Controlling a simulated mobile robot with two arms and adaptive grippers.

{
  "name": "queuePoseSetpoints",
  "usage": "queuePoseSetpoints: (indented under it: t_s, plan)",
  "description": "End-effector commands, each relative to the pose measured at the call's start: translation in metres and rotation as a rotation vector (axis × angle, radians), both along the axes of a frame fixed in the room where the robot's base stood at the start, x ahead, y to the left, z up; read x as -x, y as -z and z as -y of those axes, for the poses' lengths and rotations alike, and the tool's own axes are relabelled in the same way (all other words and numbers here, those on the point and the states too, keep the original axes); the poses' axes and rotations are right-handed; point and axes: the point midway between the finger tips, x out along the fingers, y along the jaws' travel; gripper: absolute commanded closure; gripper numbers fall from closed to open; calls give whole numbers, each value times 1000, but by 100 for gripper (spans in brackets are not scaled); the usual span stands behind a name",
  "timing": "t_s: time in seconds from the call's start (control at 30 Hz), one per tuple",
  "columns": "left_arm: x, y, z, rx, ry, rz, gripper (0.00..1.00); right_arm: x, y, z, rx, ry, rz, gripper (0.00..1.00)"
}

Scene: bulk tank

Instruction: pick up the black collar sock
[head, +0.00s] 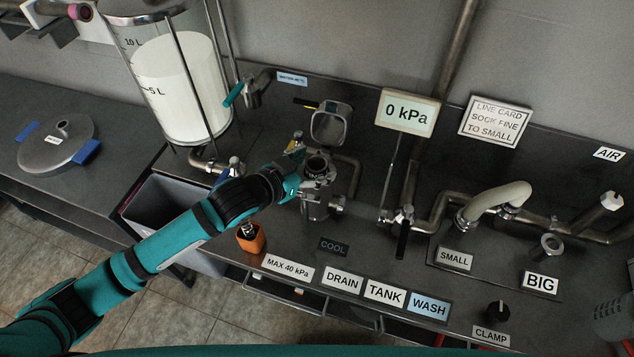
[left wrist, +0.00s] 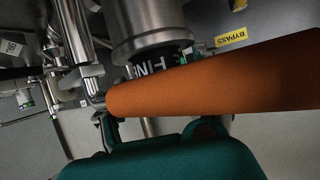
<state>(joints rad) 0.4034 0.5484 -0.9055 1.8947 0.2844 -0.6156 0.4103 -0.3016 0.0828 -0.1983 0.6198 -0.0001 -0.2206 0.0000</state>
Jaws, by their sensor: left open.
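I cannot clearly pick out the black collar sock. A dark ring shows in the mouth of the open steel housing (head: 317,165); I cannot tell if it is the sock's collar. My left gripper (head: 291,187) is open, close beside this housing on its left. In the left wrist view, a large orange tapered tube (left wrist: 210,88) lies across the picture just beyond the gripper. Behind it is a black band with pale letters (left wrist: 165,64) below a steel cylinder (left wrist: 150,30), partly hidden by the tube. My right gripper is out of view.
The housing's hinged lid (head: 331,123) stands raised behind it. An orange holder (head: 252,240) sits at the bench's front edge, near a grey bin (head: 165,200). A milk tank (head: 180,85) stands at back left. Pipes, a valve and a gauge sign (head: 407,112) crowd the right.

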Motion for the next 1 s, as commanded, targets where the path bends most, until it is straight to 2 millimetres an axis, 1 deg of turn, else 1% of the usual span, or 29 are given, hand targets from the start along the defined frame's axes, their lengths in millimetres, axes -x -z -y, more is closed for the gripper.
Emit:
queuePoseSetpoints:
  t_s: [0.07,0.1,0.27,0.53,0.57,0.83,1.0]
  plan:
    - [0,0,0,0,0,0,29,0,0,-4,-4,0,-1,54]
    - [0,0,0,0,0,0,32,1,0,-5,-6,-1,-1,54]
    - [0,0,0,0,0,0,53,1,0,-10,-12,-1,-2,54]
    - [0,0,-1,0,0,-1,88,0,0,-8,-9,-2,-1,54]
    - [0,0,0,1,0,-1,90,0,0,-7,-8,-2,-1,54]
    - [0,-2,0,0,0,0,90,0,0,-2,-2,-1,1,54]
    - [0,-14,0,2,0,2,90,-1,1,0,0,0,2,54]
